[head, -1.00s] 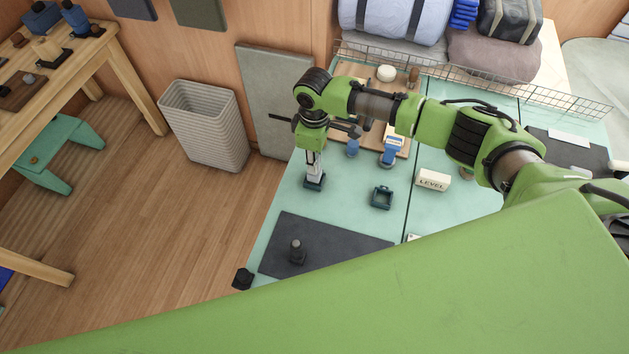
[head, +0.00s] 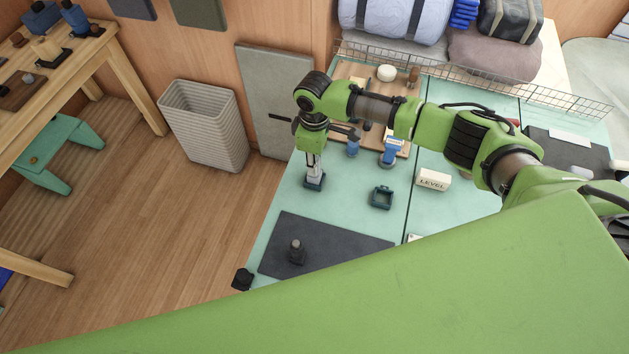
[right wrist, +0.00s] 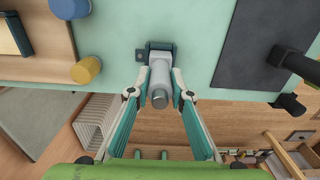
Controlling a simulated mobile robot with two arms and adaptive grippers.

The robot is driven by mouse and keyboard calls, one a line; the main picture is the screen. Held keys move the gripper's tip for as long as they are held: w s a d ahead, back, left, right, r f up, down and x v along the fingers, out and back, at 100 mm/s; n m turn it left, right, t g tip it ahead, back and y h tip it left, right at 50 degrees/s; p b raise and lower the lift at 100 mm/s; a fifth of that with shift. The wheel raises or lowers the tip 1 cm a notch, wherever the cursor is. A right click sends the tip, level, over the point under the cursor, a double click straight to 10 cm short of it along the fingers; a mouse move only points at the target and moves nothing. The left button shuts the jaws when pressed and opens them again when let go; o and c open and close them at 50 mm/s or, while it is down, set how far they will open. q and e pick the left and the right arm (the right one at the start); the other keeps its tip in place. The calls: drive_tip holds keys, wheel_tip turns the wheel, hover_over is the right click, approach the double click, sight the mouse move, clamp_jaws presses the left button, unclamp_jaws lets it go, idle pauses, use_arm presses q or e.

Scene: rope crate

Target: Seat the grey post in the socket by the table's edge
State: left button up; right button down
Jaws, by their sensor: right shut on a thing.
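The grey post (head: 315,166) stands about upright below my right gripper (head: 314,155). In the right wrist view the post (right wrist: 160,77) is between the two fingers of my right gripper (right wrist: 160,86), which is shut on it. The dark teal socket (head: 315,183) is near the table's left edge, directly under the post. The socket (right wrist: 143,55) shows around the post's far end in the right wrist view. The post's lower end meets the socket; how deep it sits is hidden. My left gripper is not in view.
An empty teal square frame (head: 381,197) is right of the socket. A dark mat (head: 340,243) with a dark post (head: 297,252) lies nearer. A white level block (head: 433,179) and a wooden board (head: 345,72) with blue pieces are also on the table. A bin (head: 205,125) stands on the floor.

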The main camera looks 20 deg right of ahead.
drive_tip(key=shift+f+b, duration=0.35)
drive_tip(key=shift+f, duration=0.45)
idle(0.5)
drive_tip(key=c, duration=1.8)
unclamp_jaws()
drive_tip(key=shift+o, duration=0.2)
wheel_tip(320, 180, up, 12)
drive_tip(key=shift+f, duration=0.1)
